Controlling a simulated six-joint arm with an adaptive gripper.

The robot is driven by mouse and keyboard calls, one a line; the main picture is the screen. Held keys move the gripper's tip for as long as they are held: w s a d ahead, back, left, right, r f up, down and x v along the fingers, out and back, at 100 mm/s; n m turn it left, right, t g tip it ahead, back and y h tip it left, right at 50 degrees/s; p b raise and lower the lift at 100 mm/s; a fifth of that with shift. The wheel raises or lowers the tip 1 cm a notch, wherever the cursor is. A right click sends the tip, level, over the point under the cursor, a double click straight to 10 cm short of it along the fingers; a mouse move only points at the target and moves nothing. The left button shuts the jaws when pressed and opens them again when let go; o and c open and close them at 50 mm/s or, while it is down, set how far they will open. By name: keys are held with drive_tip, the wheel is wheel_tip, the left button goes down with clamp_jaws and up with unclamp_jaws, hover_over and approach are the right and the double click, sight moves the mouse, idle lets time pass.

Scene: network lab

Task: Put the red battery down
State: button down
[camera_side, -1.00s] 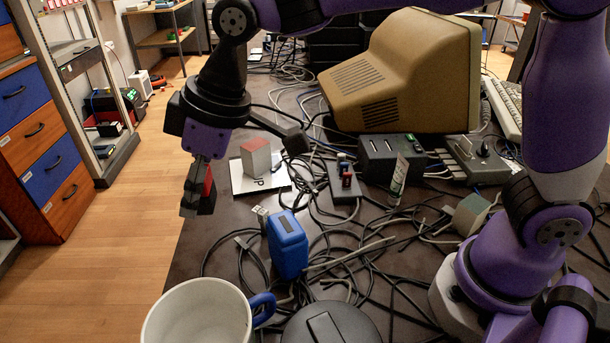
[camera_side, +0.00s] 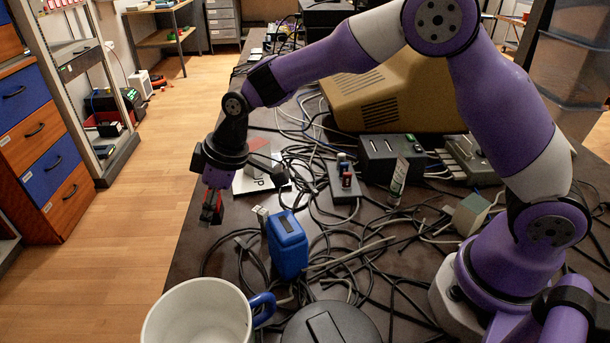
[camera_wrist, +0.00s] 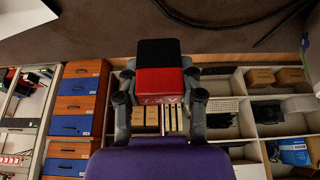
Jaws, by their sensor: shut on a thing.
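My gripper (camera_side: 211,214) points down over the left part of the dark table in the side view. It is shut on the red battery (camera_side: 208,204), which shows as a small red patch between the fingers. In the wrist view the battery (camera_wrist: 160,80) is a block with a red body, a black end and pale lettering, with a finger of my gripper (camera_wrist: 160,100) on each side. I cannot tell whether the battery's lower end touches the table.
A blue battery-like block (camera_side: 288,246) stands to the right, with a white mug (camera_side: 195,318) in front. Cables cover the middle; the table's left edge is close.

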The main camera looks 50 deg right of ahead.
sight(218, 235)
drive_tip(key=shift+w+d+f, duration=0.15)
drive_tip(key=shift+w+f, duration=0.05)
drive_tip(key=shift+f, duration=1.95)
drive_tip(key=shift+c, duration=2.3)
unclamp_jaws()
drive_tip(key=shift+f, duration=0.15)
